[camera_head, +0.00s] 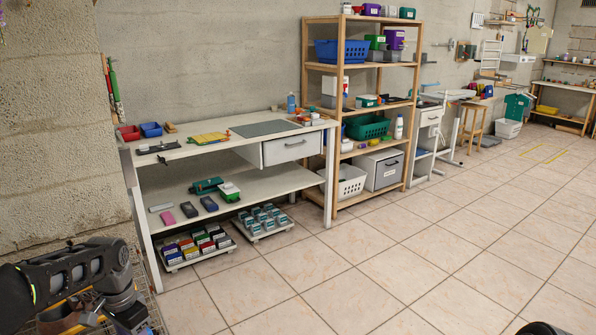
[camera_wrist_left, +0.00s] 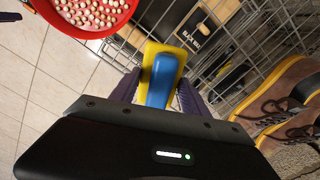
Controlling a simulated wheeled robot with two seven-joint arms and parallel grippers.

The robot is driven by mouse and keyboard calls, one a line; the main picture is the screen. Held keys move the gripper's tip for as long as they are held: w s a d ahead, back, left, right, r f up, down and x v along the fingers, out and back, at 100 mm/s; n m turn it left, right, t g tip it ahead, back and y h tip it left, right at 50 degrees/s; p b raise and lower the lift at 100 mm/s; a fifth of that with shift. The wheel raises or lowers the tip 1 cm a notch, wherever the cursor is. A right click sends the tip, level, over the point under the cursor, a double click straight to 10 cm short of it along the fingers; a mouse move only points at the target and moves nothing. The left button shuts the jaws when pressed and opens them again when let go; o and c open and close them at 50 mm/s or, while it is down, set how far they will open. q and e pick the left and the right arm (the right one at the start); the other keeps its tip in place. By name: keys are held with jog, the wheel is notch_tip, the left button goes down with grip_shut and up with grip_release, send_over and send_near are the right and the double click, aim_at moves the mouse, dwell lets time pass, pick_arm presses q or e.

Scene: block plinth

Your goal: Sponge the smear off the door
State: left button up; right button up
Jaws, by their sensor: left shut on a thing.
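In the left wrist view, my left gripper (camera_wrist_left: 158,92) is shut on a sponge (camera_wrist_left: 163,78), with its purple fingers on either side. The sponge has a yellow base and a blue upper part. It is held over a wire rack. In the head view my left arm reaches in at the lower left, its hand pointing down, and the sponge cannot be made out clearly there. I see no door and no smear in either view. My right gripper is not in view.
The wire rack (camera_wrist_left: 258,45) holds brown shoes (camera_wrist_left: 285,95) and a box labelled black wax (camera_wrist_left: 200,28). A red bowl (camera_wrist_left: 60,38) of small pale balls is beside it. A workbench (camera_head: 205,147) and wooden shelf (camera_head: 333,100) line the wall. The tiled floor is clear.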

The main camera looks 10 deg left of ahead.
pick_arm(q)
jog(key=w+d+r+n+p, duration=0.1)
jog(key=d+n, duration=0.1)
jog(key=d, duration=0.9)
jog(key=w+d+r+n+p, duration=0.2)
jog(key=d, duration=0.8)
jog(key=shift+w+d+r+n, duration=0.15)
jog(key=shift+d+n, duration=0.15)
jog(key=shift+d, duration=0.05)
jog(key=shift+a, duration=0.1)
